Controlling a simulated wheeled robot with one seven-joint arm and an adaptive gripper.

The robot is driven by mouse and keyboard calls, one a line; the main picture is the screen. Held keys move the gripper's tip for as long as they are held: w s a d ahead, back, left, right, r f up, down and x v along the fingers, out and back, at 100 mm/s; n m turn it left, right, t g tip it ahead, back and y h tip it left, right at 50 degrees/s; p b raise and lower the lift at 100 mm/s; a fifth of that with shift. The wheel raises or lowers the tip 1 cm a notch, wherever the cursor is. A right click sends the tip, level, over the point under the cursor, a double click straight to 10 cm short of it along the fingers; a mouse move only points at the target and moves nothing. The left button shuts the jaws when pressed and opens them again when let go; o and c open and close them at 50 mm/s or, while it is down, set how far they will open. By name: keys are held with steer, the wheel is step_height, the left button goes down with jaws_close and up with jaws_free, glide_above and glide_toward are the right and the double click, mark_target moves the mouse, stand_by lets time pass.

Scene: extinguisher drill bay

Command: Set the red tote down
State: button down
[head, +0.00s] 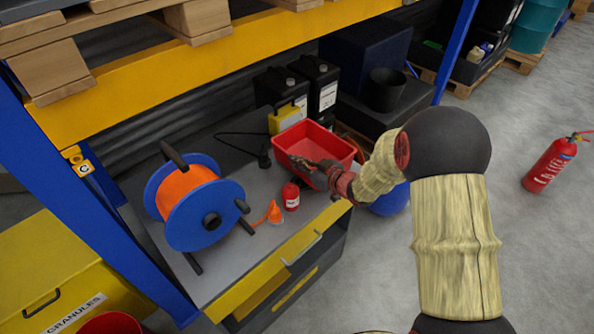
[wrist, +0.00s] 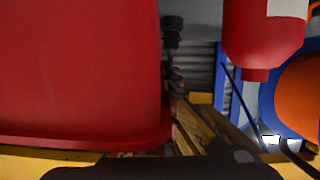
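The red tote (head: 335,150) is an open-topped bin at the right end of the grey bench, upright. It fills the left half of the wrist view (wrist: 80,70). My gripper (head: 303,163) reaches in from the right and is shut on the tote's near wall by the rim. Its dark body shows along the bottom of the wrist view (wrist: 165,172). The fingertips are partly hidden. I cannot tell whether the tote's base touches the bench or hangs slightly above it.
On the bench (head: 228,268), a small red extinguisher (head: 291,196) and an orange cone (head: 274,213) stand close left of the tote. An orange-and-blue reel (head: 196,203) is farther left. Black containers (head: 316,88) stand behind. A blue rack post (head: 456,45) rises at right.

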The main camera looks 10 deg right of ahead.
mark_target(297, 173)
steer(key=shift+w+f, duration=0.4)
steer(key=shift+f, duration=0.05)
steer(key=shift+f+b, duration=0.75)
steer(key=shift+f, duration=0.75)
steer(key=shift+f, duration=0.15)
steer(key=c, duration=2)
jaws_free()
steer(key=shift+c, duration=0.2)
